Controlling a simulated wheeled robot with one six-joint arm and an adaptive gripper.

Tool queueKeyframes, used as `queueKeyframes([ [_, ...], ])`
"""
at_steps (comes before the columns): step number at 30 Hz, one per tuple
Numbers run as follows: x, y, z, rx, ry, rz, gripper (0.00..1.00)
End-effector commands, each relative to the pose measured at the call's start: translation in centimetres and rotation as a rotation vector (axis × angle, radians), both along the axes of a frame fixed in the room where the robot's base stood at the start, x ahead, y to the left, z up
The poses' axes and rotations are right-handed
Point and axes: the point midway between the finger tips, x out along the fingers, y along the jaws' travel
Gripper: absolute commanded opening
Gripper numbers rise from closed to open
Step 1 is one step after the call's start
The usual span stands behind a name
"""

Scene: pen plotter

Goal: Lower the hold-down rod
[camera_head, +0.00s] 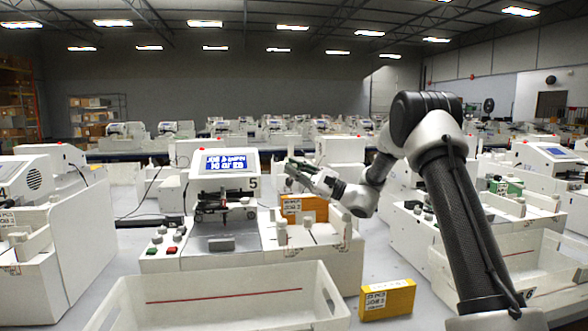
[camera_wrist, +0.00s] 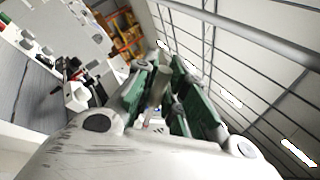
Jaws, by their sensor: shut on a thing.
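The pen plotter (camera_head: 208,245) is a white machine with a tilted blue-and-white screen (camera_head: 225,165) and a number 5 beside it. A dark rod-like assembly (camera_head: 226,205) crosses its front below the screen; I cannot tell which part is the hold-down rod. My gripper (camera_head: 298,168), with green fingers, is right of the screen, above the plotter's right side. In the wrist view my gripper (camera_wrist: 167,95) is closed around a grey cylindrical piece (camera_wrist: 161,84) between the green fingers. What that piece joins to is hidden.
A white bin (camera_head: 235,298) with a red line stands in front of the plotter. Similar machines stand on both sides.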

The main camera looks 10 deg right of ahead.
Motion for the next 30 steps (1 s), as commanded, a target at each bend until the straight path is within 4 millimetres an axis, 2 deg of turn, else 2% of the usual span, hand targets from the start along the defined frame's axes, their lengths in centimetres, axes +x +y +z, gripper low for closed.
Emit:
queueKeyframes([
  [2,0.0,-0.1,0.0,0.000,0.001,-0.002,0.00],
  [3,0.0,-0.1,0.0,0.000,0.001,-0.002,0.14],
  [6,0.0,-0.1,0.0,0.000,0.001,-0.002,0.33],
  [7,0.0,-0.1,0.0,0.000,0.001,-0.002,0.35],
  [15,0.0,0.0,0.0,0.000,0.001,0.000,0.35],
  [19,-0.2,-0.7,-0.4,0.000,0.002,-0.002,0.35],
  [23,-1.0,-2.6,-1.3,0.001,0.003,-0.004,0.35],
  [30,-3.1,-7.1,-3.5,0.000,0.004,-0.005,0.35],
])
